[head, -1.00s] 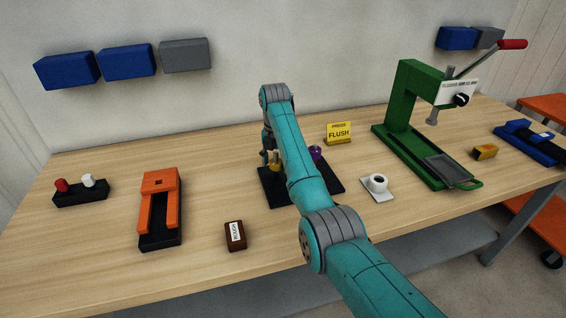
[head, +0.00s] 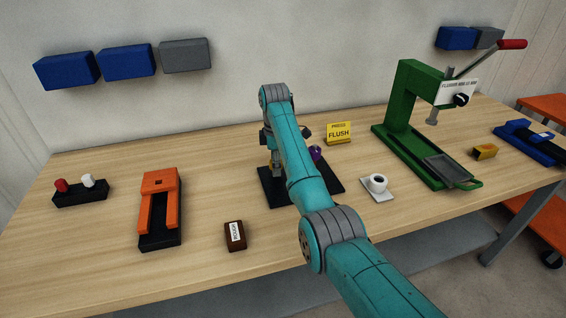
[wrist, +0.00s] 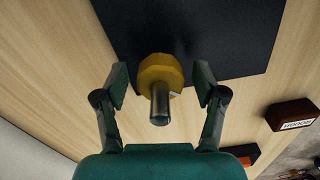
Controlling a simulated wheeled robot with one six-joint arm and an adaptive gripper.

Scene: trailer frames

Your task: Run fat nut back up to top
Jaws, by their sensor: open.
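A thick yellow nut (wrist: 172,69) sits around an upright grey bolt (wrist: 159,104) in the wrist view. Black plate (wrist: 225,30) lies beneath. My gripper (wrist: 162,78) is open, with one finger on each side of the nut and a visible gap to both. In the head view the yellow nut (head: 275,167) is mostly hidden by my arm. A purple part (head: 316,152) stands to its right on the same black plate (head: 275,196); its shape is partly covered by my arm. I cannot tell the yellow nut's height on the bolt.
A brown labelled block (head: 234,236) and an orange fixture (head: 160,205) stand left of the plate. The front table edge is clear.

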